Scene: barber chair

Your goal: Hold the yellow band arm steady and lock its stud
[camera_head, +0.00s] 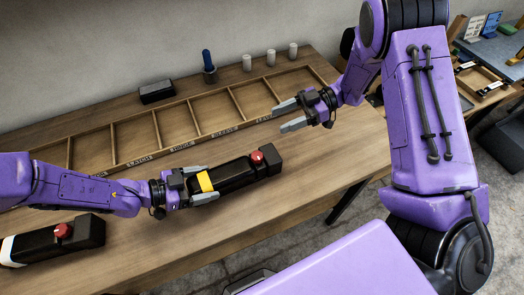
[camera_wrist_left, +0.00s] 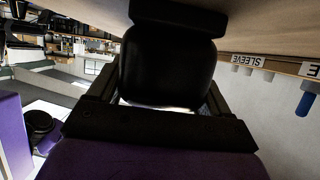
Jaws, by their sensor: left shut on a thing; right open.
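A black barber-chair arm with a yellow band (camera_head: 205,182) lies on the table, angled up to the right. Its red stud (camera_head: 257,157) stands on top near the right end. My left gripper (camera_head: 203,184) is shut on this arm at the band, one finger along each side. In the left wrist view the black body of the arm (camera_wrist_left: 168,75) fills the space between the fingers. My right gripper (camera_head: 281,116) is open and empty, above the table, up and to the right of the stud and apart from it. Whether the stud is locked cannot be told.
A second black arm (camera_head: 85,232) with a white band and red stud lies at lower left. A labelled wooden tray (camera_head: 150,155) with several compartments runs behind. A black block (camera_head: 157,92), blue-handled tool (camera_head: 208,65) and white cylinders (camera_head: 270,58) stand at the back. The front right table is clear.

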